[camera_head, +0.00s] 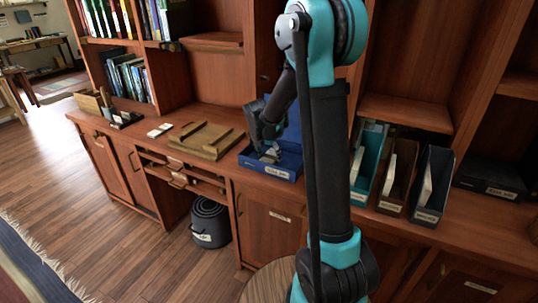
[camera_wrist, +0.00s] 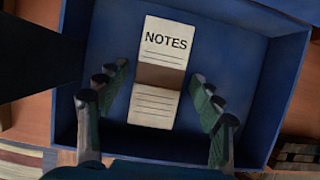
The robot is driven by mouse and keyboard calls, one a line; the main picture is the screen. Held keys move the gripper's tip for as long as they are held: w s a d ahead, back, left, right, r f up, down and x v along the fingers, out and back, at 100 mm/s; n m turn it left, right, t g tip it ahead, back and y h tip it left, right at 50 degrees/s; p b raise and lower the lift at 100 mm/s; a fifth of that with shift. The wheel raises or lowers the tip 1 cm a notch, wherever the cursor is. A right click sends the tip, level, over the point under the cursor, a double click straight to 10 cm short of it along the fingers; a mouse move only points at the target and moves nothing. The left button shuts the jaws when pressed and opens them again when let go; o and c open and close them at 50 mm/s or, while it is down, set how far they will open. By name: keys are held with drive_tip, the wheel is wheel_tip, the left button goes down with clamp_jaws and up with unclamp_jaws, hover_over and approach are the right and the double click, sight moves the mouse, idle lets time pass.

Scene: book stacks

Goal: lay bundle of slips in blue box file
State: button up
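The blue box file (camera_head: 272,172) stands open on the wooden counter, with a label on its front and a raised blue panel behind. In the wrist view its floor and walls (camera_wrist: 272,88) fill most of the picture. The bundle of slips (camera_wrist: 165,45), pale paper marked NOTES with a brown band across its middle, lies inside the box walls. My gripper (camera_wrist: 158,76) is open, one finger on each side of the bundle, with blue gaps showing between fingers and paper. In the head view my gripper (camera_head: 266,140) is low over the box and partly hides its contents.
Teal (camera_head: 368,165), brown (camera_head: 398,180) and black (camera_head: 432,187) upright files stand right of my arm, with a dark box (camera_head: 492,180) beyond. A wooden tray (camera_head: 206,140) and white cards (camera_head: 160,130) lie left. A dark bucket (camera_head: 210,222) stands below.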

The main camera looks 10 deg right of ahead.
drive_tip(key=shift+r, duration=0.1)
drive_tip(key=v, duration=1.2)
drive_tip(key=s+d+f+m, duration=0.1)
drive_tip(key=s+f+m, duration=0.1)
drive_tip(key=s+m, duration=0.2)
drive_tip(key=s+d+f+m+y, duration=0.1)
drive_tip(key=s+d+m, duration=0.1)
drive_tip(key=s+m, duration=0.3)
drive_tip(key=s+d+f+m, duration=0.2)
drive_tip(key=s+m, duration=0.3)
drive_tip(key=m, duration=0.1)
drive_tip(key=shift+d+f+y, duration=0.25)
drive_tip(key=shift+f+y, duration=0.05)
drive_tip(key=s+d+f+m+y, duration=0.1)
drive_tip(key=s+f+m, duration=0.5)
drive_tip(key=s+m, duration=0.6)
drive_tip(key=shift+s+d+f+m, duration=0.2)
drive_tip(key=shift+s+f+m, duration=0.15)
drive_tip(key=shift+m, duration=0.55)
